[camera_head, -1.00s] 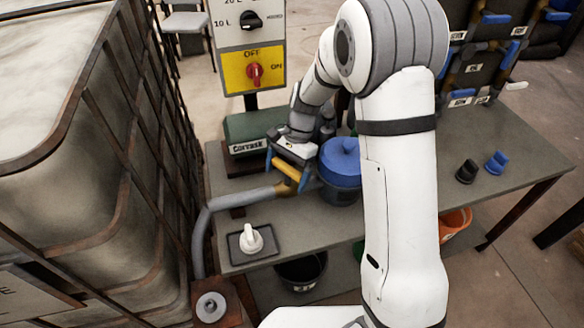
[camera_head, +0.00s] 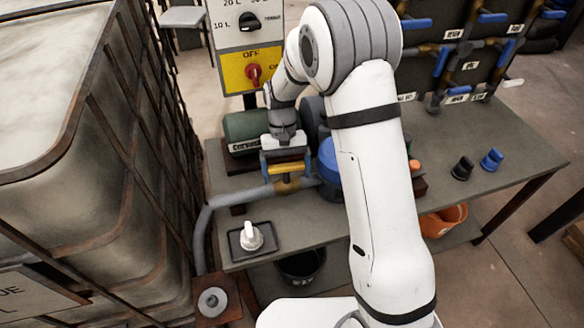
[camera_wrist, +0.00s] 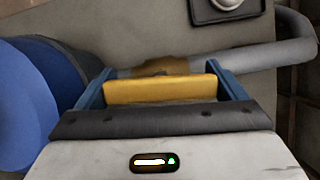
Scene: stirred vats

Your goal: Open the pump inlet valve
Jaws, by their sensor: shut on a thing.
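The pump inlet valve has a brass body (camera_head: 288,187) on the grey pipe and a yellow handle (camera_head: 287,168) above it. The handle now lies roughly in line with the pipe. My gripper (camera_head: 286,172) comes from above, its blue fingers on either end of the handle, shut on it. In the wrist view, the yellow handle (camera_wrist: 160,90) fills the gap between the blue fingers (camera_wrist: 163,88). The brass body (camera_wrist: 158,66) is partly hidden behind the handle.
A green motor (camera_head: 245,125) is behind left. A caged tank (camera_head: 90,170) bounds the left.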

